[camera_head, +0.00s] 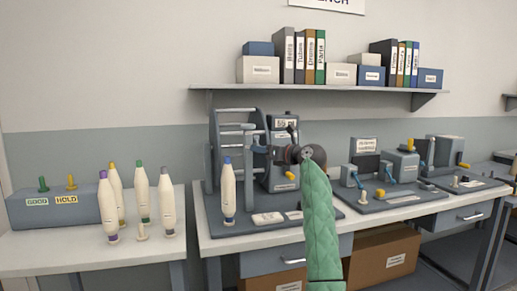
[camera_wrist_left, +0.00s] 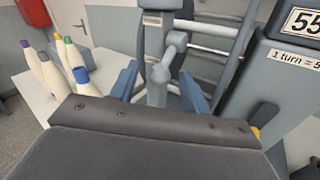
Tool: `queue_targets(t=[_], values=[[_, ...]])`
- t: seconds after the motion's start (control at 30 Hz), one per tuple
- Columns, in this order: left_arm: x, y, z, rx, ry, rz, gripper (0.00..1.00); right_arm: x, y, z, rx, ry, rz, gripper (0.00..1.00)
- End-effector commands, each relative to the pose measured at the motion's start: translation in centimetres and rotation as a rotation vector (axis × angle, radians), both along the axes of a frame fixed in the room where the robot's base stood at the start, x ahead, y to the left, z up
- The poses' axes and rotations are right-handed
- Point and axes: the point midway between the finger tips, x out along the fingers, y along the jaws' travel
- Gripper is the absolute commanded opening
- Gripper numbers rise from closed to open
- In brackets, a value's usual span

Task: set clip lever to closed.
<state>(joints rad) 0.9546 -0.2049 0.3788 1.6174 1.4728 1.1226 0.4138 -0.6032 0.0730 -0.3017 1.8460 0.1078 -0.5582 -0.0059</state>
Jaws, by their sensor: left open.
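My left gripper (camera_head: 275,153) reaches the grey winding stand from the front, at the end of a green-sleeved arm. In the left wrist view its two blue fingers (camera_wrist_left: 159,84) are apart. A grey upright post with a short angled lever (camera_wrist_left: 173,46) shows between and beyond them; this looks like the clip lever. I cannot tell whether a finger touches it. Small labels on the post are too small to read. In the head view the stand's post (camera_head: 252,165) is just left of the gripper, and the lever is hard to make out. My right gripper is in neither view.
A white bobbin with a blue tip (camera_head: 228,192) stands left of the post. A counter box (camera_head: 284,128) marked 55 is close behind the gripper. Several bobbins stand on the left table near a GOOD/HOLD box (camera_head: 52,208). A shelf (camera_head: 330,88) hangs above.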

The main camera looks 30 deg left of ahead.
Motion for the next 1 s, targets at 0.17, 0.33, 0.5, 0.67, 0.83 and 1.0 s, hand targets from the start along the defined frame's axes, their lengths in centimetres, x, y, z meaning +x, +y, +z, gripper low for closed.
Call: queue_targets(t=[0.17,0.33,0.5,0.67,0.83,1.0], values=[[0.2,1.6,0.0,0.001,0.001,0.000,0.47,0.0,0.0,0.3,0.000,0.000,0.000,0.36],[0.3,2.1,0.0,0.001,0.000,-0.001,0.47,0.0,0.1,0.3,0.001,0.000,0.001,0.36],[0.3,2.1,0.0,0.001,0.000,-0.001,0.47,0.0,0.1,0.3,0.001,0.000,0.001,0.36],[0.3,2.1,0.0,0.001,0.000,0.000,0.21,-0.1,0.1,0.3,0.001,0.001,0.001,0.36],[0.3,2.1,0.0,0.001,0.000,0.000,0.04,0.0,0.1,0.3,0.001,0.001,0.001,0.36],[0.2,2.0,0.2,-0.010,0.010,-0.001,0.04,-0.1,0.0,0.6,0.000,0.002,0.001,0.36]])
